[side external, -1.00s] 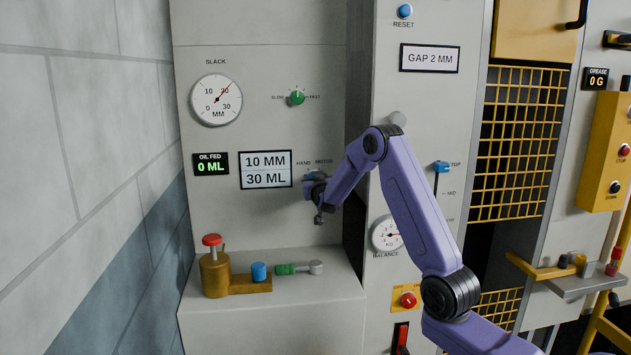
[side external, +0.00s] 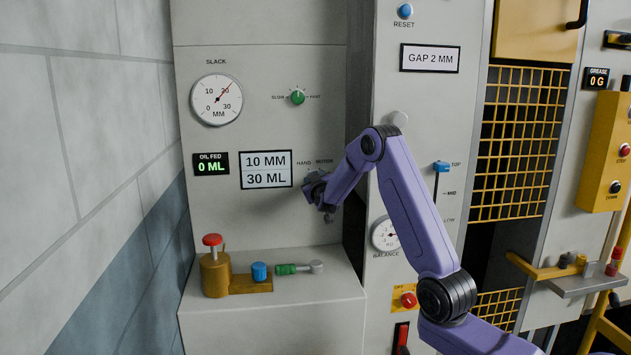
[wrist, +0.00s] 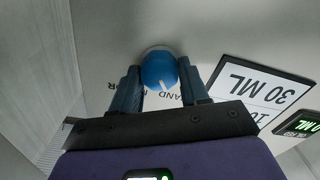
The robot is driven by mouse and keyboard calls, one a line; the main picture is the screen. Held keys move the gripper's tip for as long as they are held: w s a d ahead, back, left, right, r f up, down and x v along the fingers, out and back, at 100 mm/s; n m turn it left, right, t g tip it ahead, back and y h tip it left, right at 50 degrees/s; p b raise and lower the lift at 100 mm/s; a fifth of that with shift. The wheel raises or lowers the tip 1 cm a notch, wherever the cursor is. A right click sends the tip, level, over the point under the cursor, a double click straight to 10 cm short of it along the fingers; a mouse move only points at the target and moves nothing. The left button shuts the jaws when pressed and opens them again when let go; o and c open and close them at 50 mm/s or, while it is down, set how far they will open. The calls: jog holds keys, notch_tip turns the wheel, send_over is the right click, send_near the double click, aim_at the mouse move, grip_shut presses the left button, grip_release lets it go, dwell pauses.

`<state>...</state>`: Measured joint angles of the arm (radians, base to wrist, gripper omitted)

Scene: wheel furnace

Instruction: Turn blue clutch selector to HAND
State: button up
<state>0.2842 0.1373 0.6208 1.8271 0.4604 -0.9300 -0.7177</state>
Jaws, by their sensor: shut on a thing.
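The blue clutch selector (wrist: 158,68) is a round knob on the grey panel, seen in the wrist view between the two fingers of my gripper (wrist: 159,84). My gripper is shut on it. The knob's white pointer line slants down and slightly right in this upside-down view, on the side of the partly covered HAND lettering (wrist: 184,97). The MOTOR lettering (wrist: 113,88) is partly hidden by the left finger. In the side view my gripper (side external: 312,184) is at the panel, just below the HAND and MOTOR labels, and hides most of the selector.
A display reading 10 MM, 30 ML (side external: 265,169) is just left of the gripper. A green knob (side external: 298,97) is above. A ledge (side external: 335,280) below holds a brass oiler (side external: 215,275) and a green-handled tool (side external: 287,269). A panel edge stands close on the right.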

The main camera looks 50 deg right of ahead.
jog(key=o, duration=1)
jog(key=shift+o, duration=0.2)
jog(key=v, duration=1.7)
jog(key=shift+s+a, duration=0.15)
